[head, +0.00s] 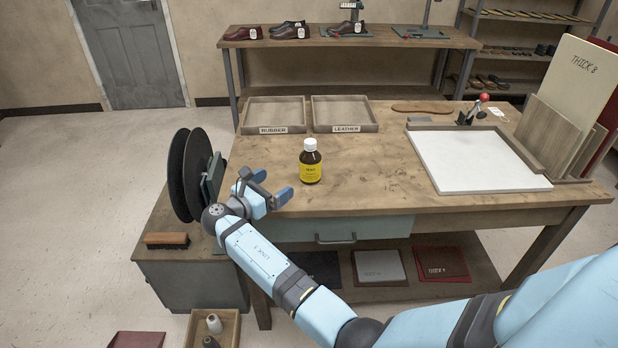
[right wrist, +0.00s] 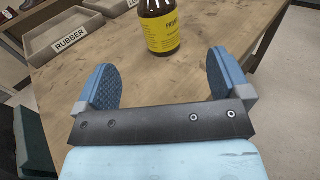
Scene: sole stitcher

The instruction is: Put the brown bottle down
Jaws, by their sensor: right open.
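The brown bottle (head: 311,163) has a white cap and a yellow label. It stands upright on the wooden workbench (head: 380,195), in front of the two trays. In the right wrist view the bottle (right wrist: 160,30) stands ahead of the fingers, its top cut off by the picture edge. My right gripper (head: 268,186) is open and empty, to the left of the bottle and apart from it. Its blue finger pads (right wrist: 160,78) are spread wide with only bench surface between them. My left gripper is not in view.
A rubber tray (head: 273,130) and a leather tray (head: 345,129) stand behind the bottle, both seemingly empty. A white board (head: 475,162) lies at the right of the bench. Black discs (head: 190,175) stand left of the bench. The bench right of the bottle is clear.

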